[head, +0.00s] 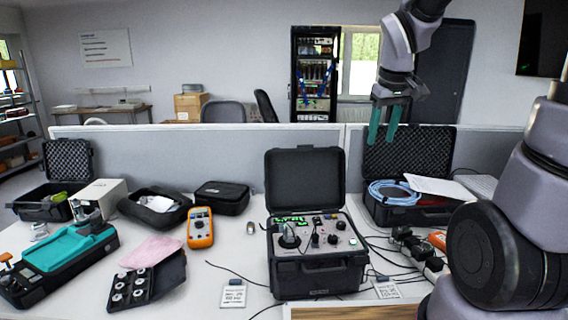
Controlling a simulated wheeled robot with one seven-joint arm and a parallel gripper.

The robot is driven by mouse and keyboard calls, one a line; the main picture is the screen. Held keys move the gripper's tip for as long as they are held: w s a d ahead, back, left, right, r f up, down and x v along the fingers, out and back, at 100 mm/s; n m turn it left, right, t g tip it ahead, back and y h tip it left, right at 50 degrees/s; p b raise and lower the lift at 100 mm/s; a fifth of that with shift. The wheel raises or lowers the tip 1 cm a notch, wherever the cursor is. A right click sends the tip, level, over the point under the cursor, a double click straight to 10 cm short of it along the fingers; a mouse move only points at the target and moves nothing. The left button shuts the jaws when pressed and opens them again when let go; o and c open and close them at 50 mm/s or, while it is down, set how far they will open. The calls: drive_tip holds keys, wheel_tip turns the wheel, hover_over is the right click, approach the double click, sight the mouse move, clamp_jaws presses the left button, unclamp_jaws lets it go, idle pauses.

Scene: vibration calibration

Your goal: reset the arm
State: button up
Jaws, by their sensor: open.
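My gripper (384,122) hangs at the upper right of the head view, with its two teal fingers pointing down. The fingers are apart and nothing is between them. It is in the air, in front of the open lid of a black case (408,152) at the back right of the desk. My arm comes down from the top edge of the picture, and another part of it fills the right side. The black calibrator case (318,276), lid open, stands at the middle of the desk, lower and to the left of my gripper.
The white desk (225,265) also holds an orange multimeter (200,228), a teal-topped device (70,248), a black tray of small parts (146,283), pouches and a coiled blue cable (394,193). Loose cables and adapters lie at the right. A grey partition (215,160) runs behind.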

drive_tip(key=s+r+m+t+y, duration=0.1)
drive_tip(key=s+r+m+t, duration=0.1)
drive_tip(key=s, duration=0.4)
drive_tip(key=s+r+m+t+y, duration=0.1)
drive_tip(key=s+r+m, duration=0.3)
drive_tip(key=s+r, duration=0.2)
drive_tip(key=shift+s+d+r+m+t, duration=0.25)
drive_tip(key=shift+s+d+m+t, duration=0.05)
drive_tip(key=shift+d+t, duration=0.1)
idle(1.7)
